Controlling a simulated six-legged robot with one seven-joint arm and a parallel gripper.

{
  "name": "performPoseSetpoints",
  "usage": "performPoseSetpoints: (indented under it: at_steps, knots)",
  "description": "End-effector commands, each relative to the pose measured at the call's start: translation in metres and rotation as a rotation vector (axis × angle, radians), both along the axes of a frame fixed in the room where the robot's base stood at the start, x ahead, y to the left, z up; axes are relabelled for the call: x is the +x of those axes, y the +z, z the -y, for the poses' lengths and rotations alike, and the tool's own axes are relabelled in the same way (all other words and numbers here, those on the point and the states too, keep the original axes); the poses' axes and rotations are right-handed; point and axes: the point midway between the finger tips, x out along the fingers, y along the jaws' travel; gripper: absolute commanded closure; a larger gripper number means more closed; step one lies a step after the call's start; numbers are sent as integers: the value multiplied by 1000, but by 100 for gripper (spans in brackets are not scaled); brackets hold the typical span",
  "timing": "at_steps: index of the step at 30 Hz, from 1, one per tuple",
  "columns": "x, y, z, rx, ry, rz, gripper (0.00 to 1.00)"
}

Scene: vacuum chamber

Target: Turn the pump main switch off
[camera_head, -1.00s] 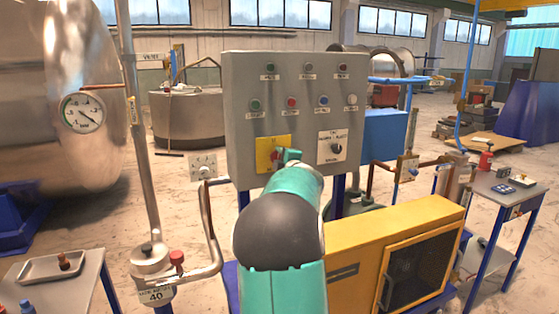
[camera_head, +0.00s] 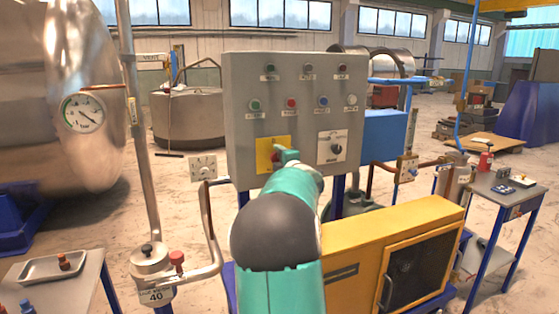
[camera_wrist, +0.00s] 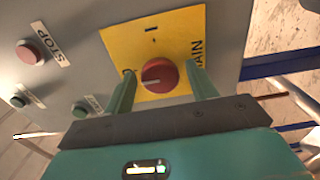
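The pump main switch is a red rotary knob (camera_wrist: 161,76) on a yellow plate (camera_wrist: 152,42), shown in the wrist view. Its white pointer line lies nearly level and points left. A mark "I" is above it, part of "MAIN" is at right, and a mark at left is partly hidden by a finger. My gripper (camera_wrist: 160,73) is open, with one finger on each side of the knob and gaps visible. In the head view, the yellow plate (camera_head: 264,150) is at the lower left of the grey control panel (camera_head: 290,82); my gripper (camera_head: 284,156) hides part of it.
A white-plated selector switch (camera_head: 332,147) is right of the yellow plate. Several push buttons fill the panel above; a red STOP button (camera_wrist: 30,52) shows in the wrist view. A yellow pump housing (camera_head: 350,235) stands below right. Pipework (camera_head: 210,240) rises at left.

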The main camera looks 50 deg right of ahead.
Motion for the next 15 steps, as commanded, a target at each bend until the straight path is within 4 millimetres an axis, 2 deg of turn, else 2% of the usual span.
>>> performPoseSetpoints:
  at_steps: [10,15]
  knots:
    - [-2,1,-1,0,-1,1,38]
    - [-17,2,-10,1,-2,3,38]
